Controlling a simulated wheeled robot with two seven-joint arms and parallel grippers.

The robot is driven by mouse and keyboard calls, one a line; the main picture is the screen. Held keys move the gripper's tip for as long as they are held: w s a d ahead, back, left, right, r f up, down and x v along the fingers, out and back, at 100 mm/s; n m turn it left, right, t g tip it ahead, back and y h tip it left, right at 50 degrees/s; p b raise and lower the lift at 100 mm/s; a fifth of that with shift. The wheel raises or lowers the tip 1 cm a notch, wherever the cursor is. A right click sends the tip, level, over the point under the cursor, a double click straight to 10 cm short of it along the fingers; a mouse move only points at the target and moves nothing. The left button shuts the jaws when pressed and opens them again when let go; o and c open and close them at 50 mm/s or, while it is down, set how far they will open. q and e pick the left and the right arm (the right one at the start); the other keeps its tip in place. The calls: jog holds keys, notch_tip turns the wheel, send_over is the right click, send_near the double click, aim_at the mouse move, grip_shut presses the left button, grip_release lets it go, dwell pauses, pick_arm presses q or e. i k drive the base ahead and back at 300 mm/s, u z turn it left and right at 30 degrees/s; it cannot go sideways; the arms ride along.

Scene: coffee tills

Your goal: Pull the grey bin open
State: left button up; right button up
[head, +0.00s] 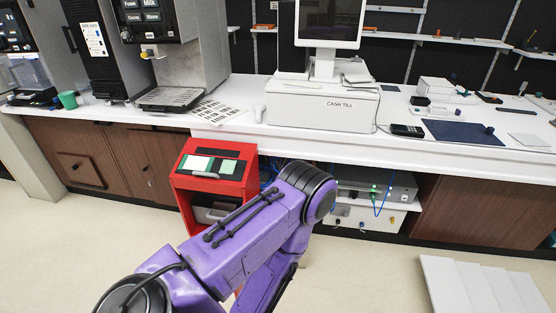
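A red cabinet (179,203) stands on the floor against the counter front, left of centre. In its lower opening a grey front (205,214) shows, which looks like the grey bin. My purple arm comes in from the lower left, passes in front of the cabinet's lower right part and bends back down at a dark joint. It hides the lower right of the cabinet and part of the grey front. I cannot tell how far the bin is open. Neither of my grippers shows in the head view.
The white counter (235,128) runs behind, with a cash till (322,102) and coffee machines (182,65). An open shelf (352,205) with equipment and blue cables lies right of the cabinet. A white slatted panel (480,288) is at lower right. Floor between is clear.

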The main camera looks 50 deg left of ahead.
aim_at(203, 204)
jog(key=z, duration=0.2)
jog(key=i, duration=0.5)
jog(key=u, duration=2.3)
jog(key=k, duration=0.6)
jog(key=u, duration=0.15)
jog(key=i, duration=1.2)
jog(key=z, duration=0.4)
